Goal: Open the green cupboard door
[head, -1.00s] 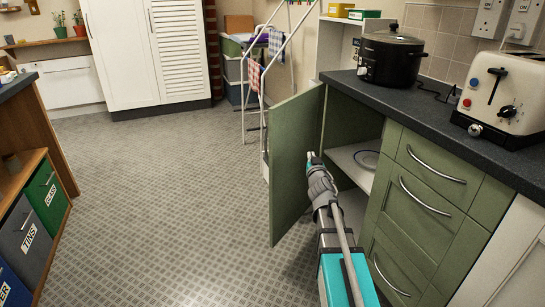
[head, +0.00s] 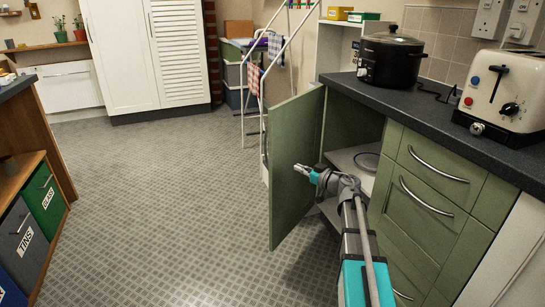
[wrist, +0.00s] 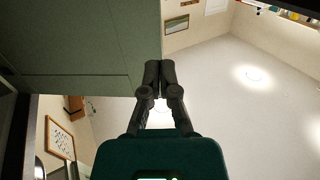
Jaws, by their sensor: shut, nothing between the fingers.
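The green cupboard door (head: 295,160) stands wide open in the head view, swung out from the cabinet (head: 372,135). Its inner face is turned toward the opening. My gripper (head: 298,168) is in front of the door's inner face, pointing left. Whether it touches the door is unclear. In the wrist view the gripper fingers (wrist: 159,75) are together and empty, with a green panel (wrist: 85,50) close on the left.
Drawers (head: 430,190) with curved handles are right of the opening. A slow cooker (head: 390,60) and toaster (head: 505,95) stand on the worktop (head: 440,112). A white-framed rack (head: 265,85) stands behind the door. The patterned floor (head: 160,190) left of the door is clear.

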